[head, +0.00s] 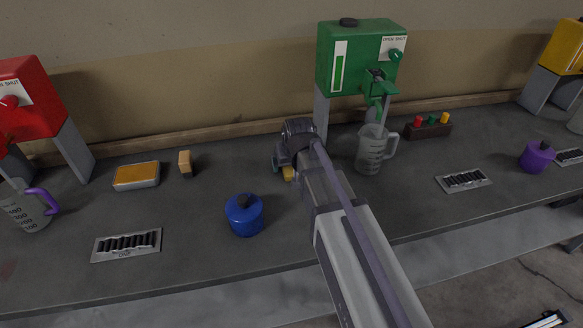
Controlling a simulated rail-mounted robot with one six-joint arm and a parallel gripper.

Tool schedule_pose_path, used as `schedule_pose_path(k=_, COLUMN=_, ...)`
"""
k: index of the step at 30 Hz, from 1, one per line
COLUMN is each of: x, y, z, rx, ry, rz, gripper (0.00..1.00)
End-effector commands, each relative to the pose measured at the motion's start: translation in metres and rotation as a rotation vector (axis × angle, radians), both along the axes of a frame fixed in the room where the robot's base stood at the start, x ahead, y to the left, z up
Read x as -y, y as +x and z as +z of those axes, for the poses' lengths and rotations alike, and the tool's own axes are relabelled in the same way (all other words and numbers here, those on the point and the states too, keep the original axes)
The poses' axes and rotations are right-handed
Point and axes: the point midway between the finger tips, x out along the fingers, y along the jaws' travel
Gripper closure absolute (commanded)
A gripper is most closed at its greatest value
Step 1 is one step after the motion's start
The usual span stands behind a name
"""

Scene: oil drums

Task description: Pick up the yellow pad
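The yellow pad (137,174) is a flat orange-yellow slab with a pale grey rim, perhaps a shallow tin. It lies on the bench at the left in the head view, fully visible. My gripper (283,170) is over the middle of the bench, well to the right of the pad and apart from it. I see it from behind, and my arm hides part of it. A small yellow bit shows at its lower end. I cannot tell whether this is part of the gripper or something beyond it, nor whether the fingers are open.
A small tan block (185,163) stands just right of the pad. A blue canister (244,214) stands in front of my gripper. A clear jug (371,150) stands under the green dispenser (358,62). The red dispenser (30,97) and a grate (127,245) are at left.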

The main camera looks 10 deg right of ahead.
Motion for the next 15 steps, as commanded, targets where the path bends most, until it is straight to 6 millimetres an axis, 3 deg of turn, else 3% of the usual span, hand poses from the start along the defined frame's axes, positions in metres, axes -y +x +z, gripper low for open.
schedule_pose_path(k=5, x=0.0, y=0.0, z=-0.0037, rx=0.0, ry=0.0, rz=0.0, gripper=0.06)
schedule_pose_path(k=15, x=0.0, y=0.0, z=-0.0026, rx=0.0, ry=0.0, rz=0.0, gripper=0.39)
